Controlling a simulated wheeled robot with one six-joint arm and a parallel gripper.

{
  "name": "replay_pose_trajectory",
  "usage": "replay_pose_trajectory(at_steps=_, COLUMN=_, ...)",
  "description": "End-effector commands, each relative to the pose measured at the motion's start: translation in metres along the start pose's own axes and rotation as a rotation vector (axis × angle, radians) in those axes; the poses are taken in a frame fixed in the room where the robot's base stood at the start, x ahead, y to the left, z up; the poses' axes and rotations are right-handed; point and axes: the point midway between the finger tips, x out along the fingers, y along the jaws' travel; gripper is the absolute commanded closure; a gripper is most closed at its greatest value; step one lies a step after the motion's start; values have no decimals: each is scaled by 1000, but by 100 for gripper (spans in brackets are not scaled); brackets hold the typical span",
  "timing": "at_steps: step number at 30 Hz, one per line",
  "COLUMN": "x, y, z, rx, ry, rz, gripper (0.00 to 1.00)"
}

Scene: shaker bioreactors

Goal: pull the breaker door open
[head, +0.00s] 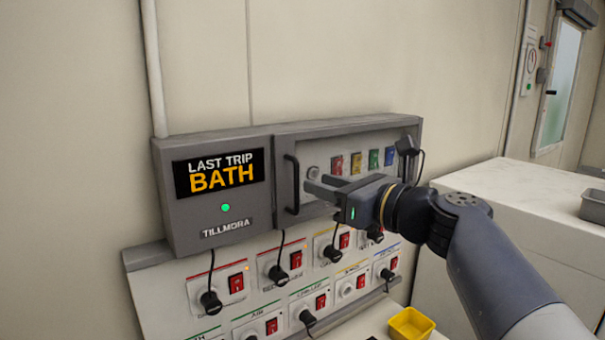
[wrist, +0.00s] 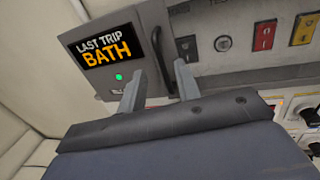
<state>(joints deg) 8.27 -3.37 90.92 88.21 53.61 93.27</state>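The breaker door (head: 283,150) is the grey framed front on the right part of the wall box, and it looks closed. Its black vertical bar handle (head: 291,185) is on the door's left side; the handle also shows in the wrist view (wrist: 157,42). My gripper (head: 309,184) is open and empty, just right of the handle in the head view, fingers pointing at it. In the wrist view my gripper (wrist: 158,73) has the handle's lower end between its two fingers in the picture. I cannot tell whether the fingers reach around the bar.
The box's left part carries a "LAST TRIP BATH" sign (head: 222,173) and a green light. Coloured switches (head: 356,163) show inside the door frame. Below is a panel (head: 180,281) with plugs, cables and red switches. A yellow tray (head: 411,324) and white counter (head: 520,195) stand right.

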Motion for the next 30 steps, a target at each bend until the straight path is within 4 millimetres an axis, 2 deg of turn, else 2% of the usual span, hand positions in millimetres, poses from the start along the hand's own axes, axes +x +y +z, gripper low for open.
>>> replay_pose_trajectory(at_steps=3, x=22, y=1, z=2, rx=2, ry=0, rz=5, gripper=68)
replay_pose_trajectory(at_steps=9, x=47, y=0, z=1, rx=0, ry=0, rz=2, gripper=68)
replay_pose_trajectory(at_steps=14, x=55, y=0, z=0, rx=-1, ry=0, rz=1, gripper=68)
replay_pose_trajectory(at_steps=22, x=55, y=0, z=0, rx=-2, ry=0, rz=0, gripper=68)
replay_pose_trajectory(at_steps=30, x=55, y=0, z=0, rx=-2, ry=0, rz=0, gripper=90)
